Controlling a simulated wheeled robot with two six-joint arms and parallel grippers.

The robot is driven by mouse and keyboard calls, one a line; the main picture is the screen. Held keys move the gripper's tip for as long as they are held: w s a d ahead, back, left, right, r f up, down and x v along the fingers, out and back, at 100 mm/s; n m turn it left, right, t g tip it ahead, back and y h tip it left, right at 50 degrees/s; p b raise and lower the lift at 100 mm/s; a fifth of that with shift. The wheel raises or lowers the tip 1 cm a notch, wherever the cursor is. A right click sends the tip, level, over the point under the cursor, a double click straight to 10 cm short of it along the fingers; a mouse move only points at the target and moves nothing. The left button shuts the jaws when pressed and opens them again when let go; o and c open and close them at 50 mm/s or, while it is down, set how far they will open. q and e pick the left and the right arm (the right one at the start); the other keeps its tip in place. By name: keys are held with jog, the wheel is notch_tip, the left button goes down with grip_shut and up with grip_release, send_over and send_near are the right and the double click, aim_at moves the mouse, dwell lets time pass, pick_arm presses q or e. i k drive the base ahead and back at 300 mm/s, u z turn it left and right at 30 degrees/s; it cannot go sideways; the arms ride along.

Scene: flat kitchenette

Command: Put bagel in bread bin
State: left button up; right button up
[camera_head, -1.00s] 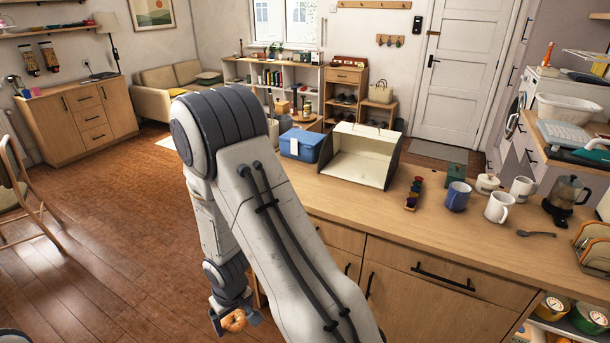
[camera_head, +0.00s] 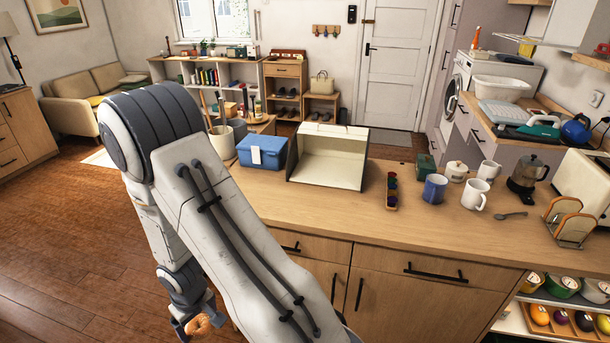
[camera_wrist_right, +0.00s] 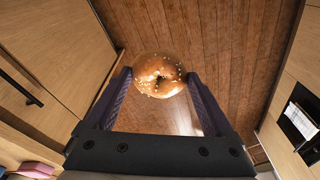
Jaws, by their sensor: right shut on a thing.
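The bagel (camera_head: 202,323) is golden brown with pale seeds on top. My right gripper (camera_head: 190,326) is shut on it, low at the bottom left of the head view, beside the counter and below its top. In the right wrist view, the bagel (camera_wrist_right: 160,75) sits between the two fingertips (camera_wrist_right: 160,80) with the wooden floor beneath. The bread bin (camera_head: 331,165) stands on the counter's far side, its cream interior open towards me. I see nothing in it. My left gripper is not in view.
A blue lidded box (camera_head: 262,152) stands left of the bin. The counter top (camera_head: 335,213) before the bin is clear.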

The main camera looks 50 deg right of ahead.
aim_at(327, 172)
jog(key=z, duration=0.55)
jog(key=i, duration=0.55)
jog(key=z, duration=0.55)
